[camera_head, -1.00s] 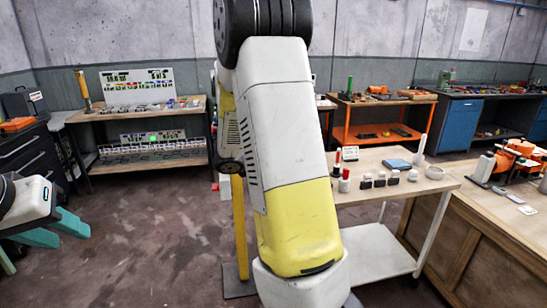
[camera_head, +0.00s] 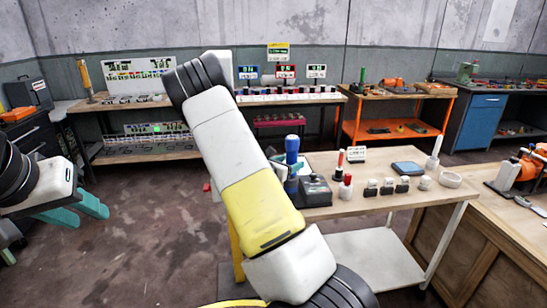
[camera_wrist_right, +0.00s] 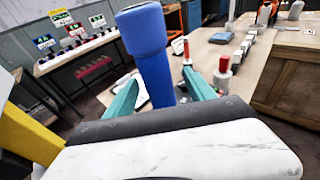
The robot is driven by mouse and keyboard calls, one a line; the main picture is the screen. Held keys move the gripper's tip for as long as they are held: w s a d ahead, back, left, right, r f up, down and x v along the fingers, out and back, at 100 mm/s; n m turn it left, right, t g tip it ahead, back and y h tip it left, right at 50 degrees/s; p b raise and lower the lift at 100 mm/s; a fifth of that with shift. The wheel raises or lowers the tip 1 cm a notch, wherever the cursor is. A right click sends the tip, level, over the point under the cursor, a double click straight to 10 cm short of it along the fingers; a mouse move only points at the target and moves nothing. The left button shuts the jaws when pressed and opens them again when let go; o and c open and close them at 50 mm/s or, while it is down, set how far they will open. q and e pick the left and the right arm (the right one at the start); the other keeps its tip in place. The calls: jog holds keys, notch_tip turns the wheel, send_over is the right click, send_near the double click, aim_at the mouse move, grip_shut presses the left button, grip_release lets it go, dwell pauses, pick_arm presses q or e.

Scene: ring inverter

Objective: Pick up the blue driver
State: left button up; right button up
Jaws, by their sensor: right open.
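The blue driver (camera_head: 292,150) stands upright at the left end of the wooden table, its lower part hidden by my right arm and gripper. It also shows large in the right wrist view (camera_wrist_right: 148,50), with its thick handle upward. My right gripper (camera_wrist_right: 162,94) is open, with one teal finger on each side of the driver; contact cannot be told.
Benches line the back wall.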

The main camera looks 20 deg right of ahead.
aim_at(295, 160)
jog(key=x, duration=0.5)
jog(key=shift+w+f, duration=0.15)
jog(key=shift+f, duration=0.2)
jog(key=shift+a, duration=0.1)
grip_shut()
jog(key=shift+r, duration=0.1)
